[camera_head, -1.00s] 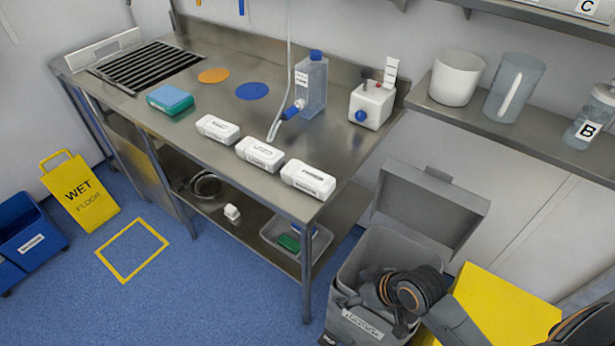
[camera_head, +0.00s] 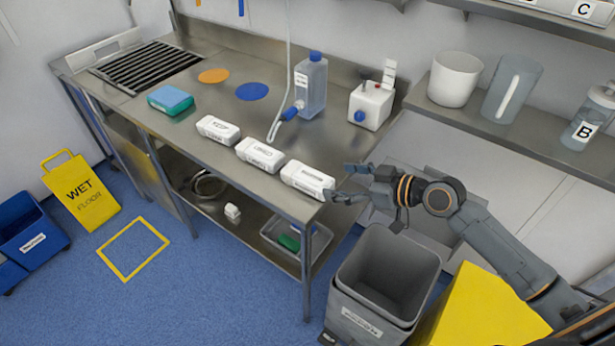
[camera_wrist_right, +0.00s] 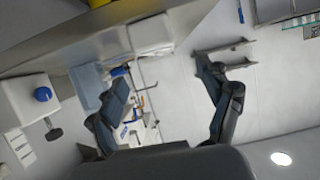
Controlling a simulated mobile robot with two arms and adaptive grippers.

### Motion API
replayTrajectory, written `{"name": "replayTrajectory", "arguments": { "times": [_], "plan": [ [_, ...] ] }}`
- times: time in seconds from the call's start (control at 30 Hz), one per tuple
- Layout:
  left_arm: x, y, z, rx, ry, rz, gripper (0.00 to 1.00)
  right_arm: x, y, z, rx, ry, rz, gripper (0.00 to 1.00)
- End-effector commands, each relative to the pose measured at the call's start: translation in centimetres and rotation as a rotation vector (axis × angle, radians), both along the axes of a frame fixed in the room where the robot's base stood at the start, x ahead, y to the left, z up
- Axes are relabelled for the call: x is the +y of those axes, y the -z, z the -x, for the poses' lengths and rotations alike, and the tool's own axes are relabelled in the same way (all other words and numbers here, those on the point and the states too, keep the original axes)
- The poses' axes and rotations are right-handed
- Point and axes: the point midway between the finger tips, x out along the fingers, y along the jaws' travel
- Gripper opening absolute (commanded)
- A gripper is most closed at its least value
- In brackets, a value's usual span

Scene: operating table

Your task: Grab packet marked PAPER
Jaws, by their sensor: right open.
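Three white packets lie in a row along the front edge of the steel table: a left one (camera_head: 218,129), a middle one (camera_head: 260,154) and a right one (camera_head: 306,177). Their dark print is too small to read, so I cannot tell which is marked PAPER. My right gripper (camera_head: 341,183) is open and empty at the right end of the right packet, its fingers pointing toward it. I cannot tell whether they touch. The wrist view shows the spread fingers (camera_wrist_right: 166,105) and a white block, probably a packet (camera_wrist_right: 151,34), above them. My left gripper is not in view.
A clear bottle with blue cap (camera_head: 312,88) and a white box with blue knob (camera_head: 371,105) stand behind the packets. A blue-green sponge (camera_head: 170,99) lies left. A grey bin (camera_head: 372,310) stands below my right arm. A shelf (camera_head: 465,113) holds jugs at right.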

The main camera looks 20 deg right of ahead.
Motion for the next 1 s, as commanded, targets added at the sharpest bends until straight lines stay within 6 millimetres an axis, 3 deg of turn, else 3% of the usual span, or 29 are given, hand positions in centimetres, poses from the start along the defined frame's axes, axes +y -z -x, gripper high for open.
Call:
{"name": "replayTrajectory", "arguments": {
  "times": [0.13, 0.43, 0.7, 1.0],
  "plan": [
    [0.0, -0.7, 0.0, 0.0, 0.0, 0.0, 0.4, 1.7, 0.8, -2.1, 0.0, 0.0, -0.004, 0.78],
    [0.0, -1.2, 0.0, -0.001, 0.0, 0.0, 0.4, 3.1, 1.9, -3.7, 0.002, -0.001, -0.001, 0.78],
    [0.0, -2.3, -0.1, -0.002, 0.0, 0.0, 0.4, 5.0, 3.4, -6.3, 0.002, -0.001, -0.003, 0.78],
    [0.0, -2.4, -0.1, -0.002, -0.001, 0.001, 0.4, 5.5, 4.0, -6.8, 0.001, -0.002, 0.001, 0.78]
  ]
}}
